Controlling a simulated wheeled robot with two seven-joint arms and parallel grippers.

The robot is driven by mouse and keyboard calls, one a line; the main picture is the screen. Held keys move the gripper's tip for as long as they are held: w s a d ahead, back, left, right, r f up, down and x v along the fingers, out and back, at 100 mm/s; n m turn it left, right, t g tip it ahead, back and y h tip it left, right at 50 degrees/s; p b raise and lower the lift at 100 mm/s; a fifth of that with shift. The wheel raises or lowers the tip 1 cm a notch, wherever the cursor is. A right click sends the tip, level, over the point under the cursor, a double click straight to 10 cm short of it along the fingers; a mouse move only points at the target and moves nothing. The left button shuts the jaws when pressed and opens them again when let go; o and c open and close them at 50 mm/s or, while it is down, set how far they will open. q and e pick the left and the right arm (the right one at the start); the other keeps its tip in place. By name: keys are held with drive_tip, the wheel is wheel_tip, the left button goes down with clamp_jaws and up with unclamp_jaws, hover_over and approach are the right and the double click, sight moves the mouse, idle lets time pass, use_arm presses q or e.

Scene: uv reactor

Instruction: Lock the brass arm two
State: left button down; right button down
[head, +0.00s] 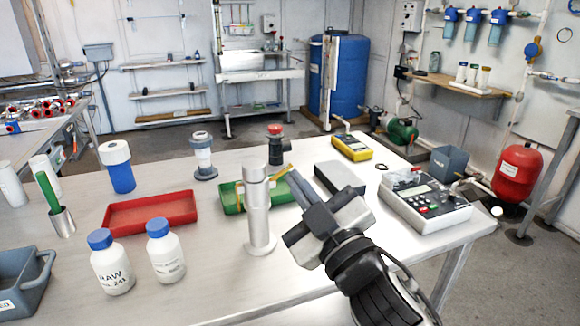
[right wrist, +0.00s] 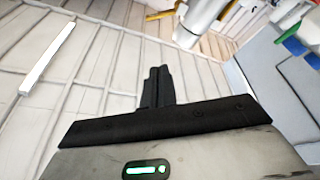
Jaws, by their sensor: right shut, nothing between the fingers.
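A polished metal cylinder (head: 259,215), likely the reactor, stands upright on the bench. A short brass-coloured arm (head: 283,171) sticks out to the right near its top. I cannot tell whether it is locked, nor whether it is arm two. My right gripper (head: 292,182) is shut and empty, its fingertips beside the brass arm, right of the cylinder; contact is unclear. In the right wrist view the shut fingers (right wrist: 155,88) point towards the cylinder (right wrist: 203,20) and a small brass piece (right wrist: 161,14). My left gripper is not in view.
A green tray (head: 231,199) lies behind the cylinder, a red tray (head: 150,213) to its left. Two white bottles with blue caps (head: 111,264) stand front left. A grey box (head: 340,178), yellow meter (head: 352,147) and control unit (head: 425,203) sit to the right.

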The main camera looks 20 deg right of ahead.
sight(282, 172)
drive_tip(key=w+f, duration=0.1)
drive_tip(key=w, duration=0.6)
drive_tip(key=shift+w+d, duration=0.2)
drive_tip(key=shift+d, duration=0.25)
drive_tip(key=shift+f, duration=0.1)
